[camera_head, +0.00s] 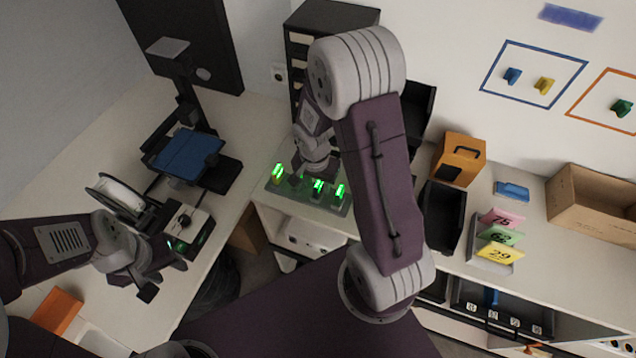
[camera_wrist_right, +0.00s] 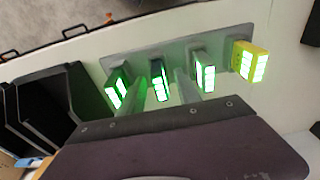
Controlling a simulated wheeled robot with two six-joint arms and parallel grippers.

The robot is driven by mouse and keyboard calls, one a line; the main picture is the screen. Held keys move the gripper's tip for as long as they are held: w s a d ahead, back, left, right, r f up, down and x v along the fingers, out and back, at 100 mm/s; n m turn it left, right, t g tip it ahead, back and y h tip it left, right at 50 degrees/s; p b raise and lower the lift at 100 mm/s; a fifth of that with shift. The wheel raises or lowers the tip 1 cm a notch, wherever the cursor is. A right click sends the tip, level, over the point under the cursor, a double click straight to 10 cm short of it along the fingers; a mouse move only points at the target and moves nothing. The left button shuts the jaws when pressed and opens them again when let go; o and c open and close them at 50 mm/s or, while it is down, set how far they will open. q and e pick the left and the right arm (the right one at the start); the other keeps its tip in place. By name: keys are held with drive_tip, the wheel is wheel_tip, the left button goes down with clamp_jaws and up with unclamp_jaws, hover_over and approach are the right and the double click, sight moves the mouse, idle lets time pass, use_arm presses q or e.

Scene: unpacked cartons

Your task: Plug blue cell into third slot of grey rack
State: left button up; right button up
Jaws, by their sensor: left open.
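The grey rack (camera_head: 335,208) stands on the bench near the middle of the head view, and it also shows in the right wrist view (camera_wrist_right: 180,50). Several cells with green lights stand upright in it. A yellow cell (camera_wrist_right: 245,62) is at one end. A dark, bluish cell (camera_wrist_right: 158,80), third counting from the yellow one, stands between my right gripper's fingers (camera_wrist_right: 161,90); the green glow obscures its colour. Slim gaps seem to show beside it, so the fingers look open around it. My left gripper (camera_head: 149,278) is open and empty, far left of the rack.
A device with a blue plate (camera_head: 185,155) and a white spool (camera_head: 118,195) stand on the left bench. Black bins (camera_head: 440,215), an orange box (camera_head: 458,158) and numbered cards (camera_head: 497,240) lie right of the rack. A dark drawer cabinet (camera_head: 330,18) stands behind.

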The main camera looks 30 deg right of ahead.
sight(316, 185)
drive_tip(key=r, duration=0.9)
drive_tip(key=shift+s+a, duration=0.4)
drive_tip(key=s+a+f+n+y, duration=0.1)
drive_tip(key=s+a+n, duration=0.3)
drive_tip(key=s+n, duration=0.3)
drive_tip(key=shift+s+f+n, duration=0.15)
drive_tip(key=shift+s+n, duration=0.1)
drive_tip(key=shift+n, duration=1.05)
drive_tip(key=shift+s, duration=0.1)
